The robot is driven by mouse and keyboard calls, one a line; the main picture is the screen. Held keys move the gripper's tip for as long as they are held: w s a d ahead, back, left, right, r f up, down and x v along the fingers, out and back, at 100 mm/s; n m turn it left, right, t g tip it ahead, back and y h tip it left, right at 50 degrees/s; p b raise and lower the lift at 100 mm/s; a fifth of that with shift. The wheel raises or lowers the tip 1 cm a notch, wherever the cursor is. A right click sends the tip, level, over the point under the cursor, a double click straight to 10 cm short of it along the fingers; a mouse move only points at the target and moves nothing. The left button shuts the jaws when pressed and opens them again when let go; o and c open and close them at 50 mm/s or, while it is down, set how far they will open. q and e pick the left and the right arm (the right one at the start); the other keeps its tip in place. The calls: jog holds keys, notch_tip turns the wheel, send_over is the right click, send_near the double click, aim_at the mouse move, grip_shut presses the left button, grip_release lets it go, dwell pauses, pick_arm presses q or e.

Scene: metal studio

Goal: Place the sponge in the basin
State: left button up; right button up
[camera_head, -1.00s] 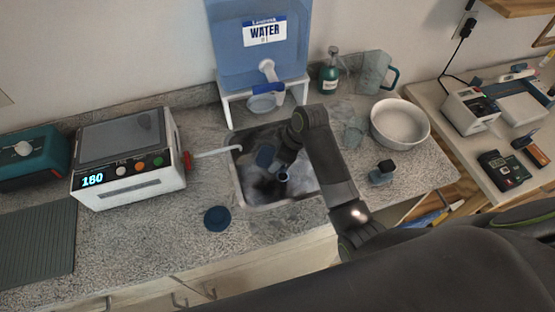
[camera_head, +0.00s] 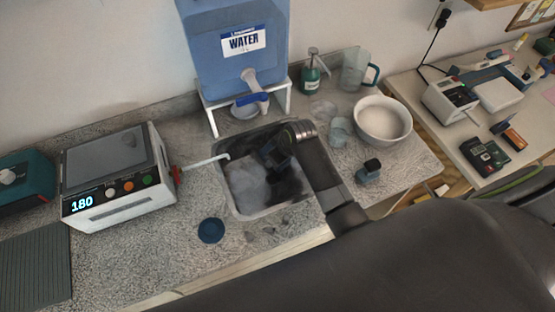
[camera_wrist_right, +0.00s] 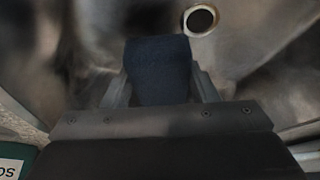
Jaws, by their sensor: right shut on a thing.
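The metal basin (camera_head: 240,205) is sunk into the counter under the water tap and holds dark reflections. My right gripper (camera_head: 278,155) reaches down into the basin. In the right wrist view my right gripper (camera_wrist_right: 160,85) is shut on the dark blue sponge (camera_wrist_right: 158,65), which sits between its two fingers. The basin's metal floor (camera_wrist_right: 95,40) and round drain (camera_wrist_right: 200,19) show beyond the sponge. Whether the sponge touches the floor cannot be told. In the head view my gripper hides the sponge. My left gripper is not in view.
A blue water container (camera_head: 235,60) on a white stand (camera_head: 283,98) is behind the basin.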

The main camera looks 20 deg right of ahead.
jog(key=shift+f, duration=1.35)
jog(key=shift+f, duration=0.1)
jog(key=o, duration=1.2)
jog(key=v, duration=1.2)
